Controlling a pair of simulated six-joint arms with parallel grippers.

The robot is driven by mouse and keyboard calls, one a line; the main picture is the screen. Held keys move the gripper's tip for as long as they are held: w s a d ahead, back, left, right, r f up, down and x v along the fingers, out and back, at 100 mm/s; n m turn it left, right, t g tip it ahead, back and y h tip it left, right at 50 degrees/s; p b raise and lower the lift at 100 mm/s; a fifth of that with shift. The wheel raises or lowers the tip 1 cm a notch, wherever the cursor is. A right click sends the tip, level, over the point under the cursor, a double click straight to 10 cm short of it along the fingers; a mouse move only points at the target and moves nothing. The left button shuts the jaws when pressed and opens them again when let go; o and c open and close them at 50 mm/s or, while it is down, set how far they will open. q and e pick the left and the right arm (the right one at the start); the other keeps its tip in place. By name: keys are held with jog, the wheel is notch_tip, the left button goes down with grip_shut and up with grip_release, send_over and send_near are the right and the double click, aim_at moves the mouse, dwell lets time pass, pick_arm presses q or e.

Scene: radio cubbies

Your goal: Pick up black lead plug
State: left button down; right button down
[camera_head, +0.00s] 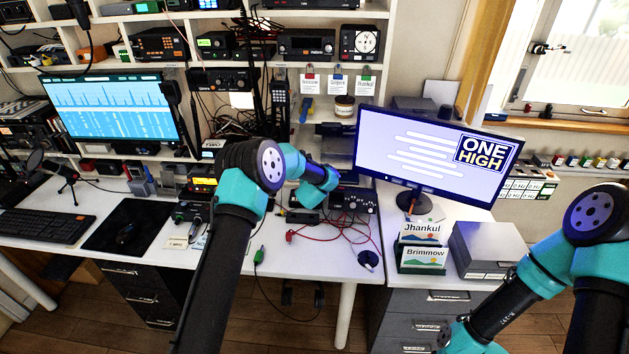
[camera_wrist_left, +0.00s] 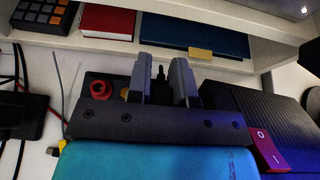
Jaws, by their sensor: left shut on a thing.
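In the left wrist view, my left gripper (camera_wrist_left: 164,68) has its two grey fingers on either side of a small, slim black plug (camera_wrist_left: 160,76). The fingers are shut on it. The plug stands roughly upright between the fingertips, its lower part hidden by the gripper body. In the head view, my left arm reaches over the desk to the equipment at the back, and the wrist hides its fingers and the plug. My right arm comes in at the right; its gripper is out of view.
A red round knob or terminal (camera_wrist_left: 100,89) sits left of the fingers. A black box (camera_wrist_left: 268,112) with a red rocker switch (camera_wrist_left: 266,150) is close on the right. A shelf with books (camera_wrist_left: 107,23) is ahead. Red leads (camera_head: 322,236) lie on the desk; a monitor (camera_head: 430,153) stands right.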

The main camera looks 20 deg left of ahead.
pick_arm(q)
jog(key=s+d, duration=0.2)
jog(key=s, duration=0.5)
jog(key=s+d+r, duration=0.1)
jog(key=s+d, duration=0.1)
jog(key=s, duration=0.4)
jog(key=shift+s+r, duration=0.25)
jog(key=shift+s, duration=0.1)
jog(key=shift+f, duration=0.1)
